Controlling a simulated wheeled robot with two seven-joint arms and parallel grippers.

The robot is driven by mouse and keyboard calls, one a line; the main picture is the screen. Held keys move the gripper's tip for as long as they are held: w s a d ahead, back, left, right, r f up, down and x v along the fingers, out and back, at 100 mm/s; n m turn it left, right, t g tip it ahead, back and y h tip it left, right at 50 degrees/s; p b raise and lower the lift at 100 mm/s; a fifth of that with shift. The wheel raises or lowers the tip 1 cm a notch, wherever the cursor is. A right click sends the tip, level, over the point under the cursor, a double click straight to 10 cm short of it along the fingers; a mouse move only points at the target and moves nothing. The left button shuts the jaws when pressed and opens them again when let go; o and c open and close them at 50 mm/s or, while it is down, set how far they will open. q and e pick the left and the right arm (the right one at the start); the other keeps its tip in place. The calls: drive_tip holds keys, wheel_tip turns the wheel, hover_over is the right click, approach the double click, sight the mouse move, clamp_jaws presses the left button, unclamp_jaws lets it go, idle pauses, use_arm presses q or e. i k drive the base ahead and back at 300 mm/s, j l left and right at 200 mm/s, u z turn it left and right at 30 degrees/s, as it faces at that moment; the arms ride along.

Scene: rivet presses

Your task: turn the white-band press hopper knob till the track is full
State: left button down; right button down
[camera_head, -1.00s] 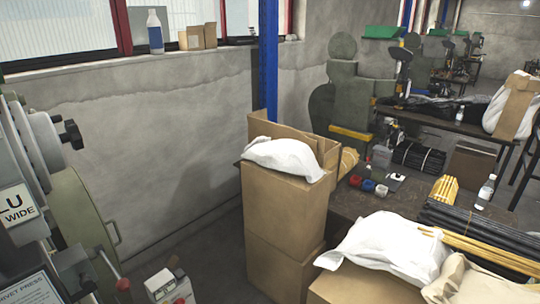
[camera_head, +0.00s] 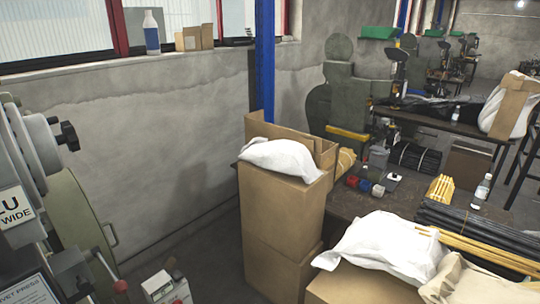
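A grey press (camera_head: 28,215) stands close at the left edge of the head view, cut off by the frame. It has a round hopper-like drum (camera_head: 42,142) with a black lobed knob (camera_head: 67,136) on its right side. Neither of my grippers is in view.
Stacked cartons (camera_head: 282,210) with a white sack (camera_head: 282,160) stand mid-picture. A cluttered table (camera_head: 345,203) holds small red, blue and white items. Bare floor (camera_head: 215,245) lies between press and cartons.

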sight(69, 137)
drive_tip(key=u, duration=1.6)
